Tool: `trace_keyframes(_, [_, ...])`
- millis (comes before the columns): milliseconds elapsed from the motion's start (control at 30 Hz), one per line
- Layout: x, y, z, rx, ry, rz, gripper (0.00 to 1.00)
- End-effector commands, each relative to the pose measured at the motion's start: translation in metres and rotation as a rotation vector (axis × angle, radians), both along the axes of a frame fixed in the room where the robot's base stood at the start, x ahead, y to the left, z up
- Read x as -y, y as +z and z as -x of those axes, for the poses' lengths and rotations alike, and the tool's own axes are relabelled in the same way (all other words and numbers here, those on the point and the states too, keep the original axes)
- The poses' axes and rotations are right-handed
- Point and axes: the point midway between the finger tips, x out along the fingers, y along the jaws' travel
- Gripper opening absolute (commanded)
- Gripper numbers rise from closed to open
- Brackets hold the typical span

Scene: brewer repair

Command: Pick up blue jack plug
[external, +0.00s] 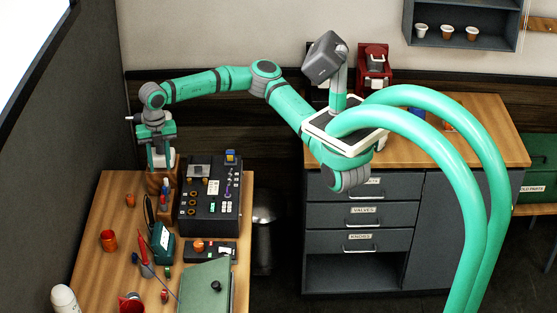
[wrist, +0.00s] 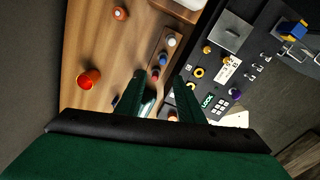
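The blue jack plug (wrist: 163,61) stands in a narrow wooden rack (wrist: 174,28), between a white-topped plug (wrist: 171,42) and a red one (wrist: 155,75). My gripper (wrist: 161,78) is open and empty, pointing down over the rack. In the wrist view its two green fingers lie either side of the row, with the blue plug just beyond the fingertips. In the external view my gripper (external: 161,164) is above the rack at the back of the wooden bench, where the plugs are small and hard to tell apart.
A black control panel (wrist: 256,75) with knobs, jacks and a blue-and-yellow part (wrist: 293,30) stands close right of the rack. An orange cup (wrist: 89,79) and a smaller orange item (wrist: 121,13) sit left. A green box (external: 206,288) is at the bench front.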

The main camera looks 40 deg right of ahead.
Motion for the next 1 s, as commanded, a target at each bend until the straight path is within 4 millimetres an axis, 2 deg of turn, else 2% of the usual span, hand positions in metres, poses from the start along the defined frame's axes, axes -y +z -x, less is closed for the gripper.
trace_keyframes(167, [0.008, -0.005, -0.005, 0.016, -0.022, 0.040, 0.35])
trace_keyframes(500, [0.007, -0.050, -0.004, 0.014, -0.020, 0.034, 0.35])
trace_keyframes(733, [0.006, -0.064, -0.004, 0.014, -0.019, 0.034, 0.35])
trace_keyframes(1000, [0.005, -0.100, -0.002, 0.013, -0.019, 0.033, 0.35])
